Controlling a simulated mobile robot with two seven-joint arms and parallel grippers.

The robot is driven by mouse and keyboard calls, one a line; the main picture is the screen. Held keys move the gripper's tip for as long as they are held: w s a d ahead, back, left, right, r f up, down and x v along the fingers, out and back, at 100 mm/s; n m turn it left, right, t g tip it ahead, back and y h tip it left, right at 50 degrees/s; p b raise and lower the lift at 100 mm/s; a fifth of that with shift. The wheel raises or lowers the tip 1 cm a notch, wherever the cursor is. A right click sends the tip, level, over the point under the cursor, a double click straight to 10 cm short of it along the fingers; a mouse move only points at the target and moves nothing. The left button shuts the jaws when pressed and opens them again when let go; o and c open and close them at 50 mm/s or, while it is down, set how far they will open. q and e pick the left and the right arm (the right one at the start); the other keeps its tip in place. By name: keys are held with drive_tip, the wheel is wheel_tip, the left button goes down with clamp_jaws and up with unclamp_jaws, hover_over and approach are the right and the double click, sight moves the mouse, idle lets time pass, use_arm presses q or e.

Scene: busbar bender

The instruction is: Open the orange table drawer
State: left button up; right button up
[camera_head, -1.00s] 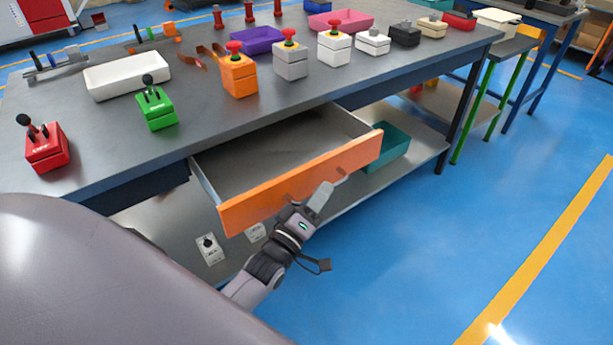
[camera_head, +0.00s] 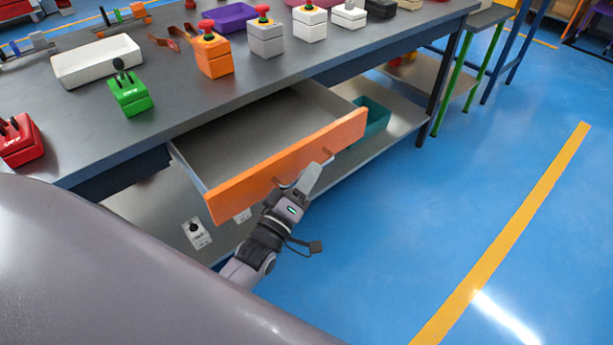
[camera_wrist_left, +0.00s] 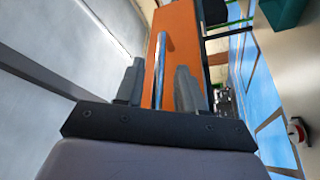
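The orange-fronted table drawer (camera_head: 290,165) stands pulled out from under the dark workbench, its grey inside showing empty. Its handle (camera_wrist_left: 160,68) is a thin bar on the orange front. My left gripper (camera_head: 312,178) is at this handle, in front of the drawer. In the left wrist view the two fingers (camera_wrist_left: 160,85) stand on either side of the bar, with a visible gap on both sides, so the gripper looks open around it. The right gripper is not in view.
The workbench top (camera_head: 190,105) carries a white tray (camera_head: 97,60), a green control box (camera_head: 130,92), an orange button box (camera_head: 213,57) and more boxes. A teal bin (camera_head: 372,122) sits on the lower shelf right of the drawer. The blue floor (camera_head: 440,220) at right is clear.

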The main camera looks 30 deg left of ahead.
use_arm(q)
drive_tip(key=v, duration=0.7)
idle(0.5)
drive_tip(key=s+d+f+m+g+p, duration=0.1)
drive_tip(key=s+f+m+g+p, duration=0.1)
drive_tip(key=s+m+g+p, duration=0.2)
drive_tip(key=s+d+f+m+g+h+p, duration=0.1)
drive_tip(key=s+m+g+p, duration=0.3)
drive_tip(key=s+m, duration=0.5)
drive_tip(key=shift+d+f+m+g, duration=0.35)
drive_tip(key=shift+d+g, duration=0.1)
drive_tip(key=shift+g, duration=0.55)
